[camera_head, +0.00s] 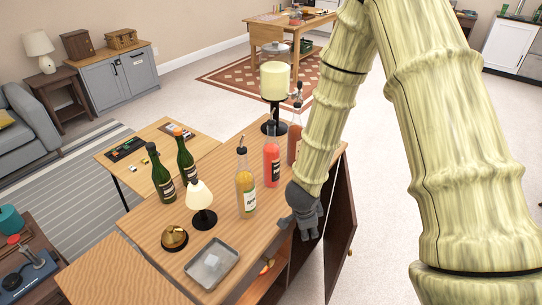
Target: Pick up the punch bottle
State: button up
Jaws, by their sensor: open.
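Three pour-spout bottles stand upright on the wooden bar cabinet (222,222): a yellow one (246,186), a red-pink one (271,166) and an orange-red one (294,138), partly hidden behind my arm. Their labels are too small to read, so I cannot tell for sure which is the punch bottle; the red-pink one has a punch-like colour. My dark grey gripper (303,229) is at the cabinet's right edge, to the right of and nearer than the red-pink bottle. It is open, holds nothing visible, and appears apart from the bottles.
Two green bottles (187,160), a small lamp (201,201), a brass object (174,237) and a grey tray (211,262) share the cabinet top. The cabinet's door (340,218) is open at right. Pale floor (375,175) lies clear beyond.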

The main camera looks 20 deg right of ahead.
jog(key=w+a+r+m+t+y+p, duration=0.1)
jog(key=w+r+m+p, duration=0.1)
jog(key=w+r+m, duration=0.45)
jog(key=w+a+r+m+p, duration=0.1)
jog(key=w+r+m, duration=0.15)
jog(key=r, duration=0.65)
jog(key=m+t+y+p, duration=0.2)
jog(key=m, duration=0.5)
send_near(273, 125)
notch_tip(273, 125, down, 2)
jog(key=shift+w+r+x, duration=0.1)
jog(key=shift+w+x, duration=0.1)
jog(key=shift+x, duration=1.25)
jog(key=shift+w+r+x, duration=0.1)
jog(key=shift+w+x, duration=0.1)
jog(key=shift+x, duration=1.2)
jog(key=shift+p+x, duration=0.75)
jog(key=shift+x, duration=1.85)
grip_shut()
jog(key=shift+w+r, duration=0.1)
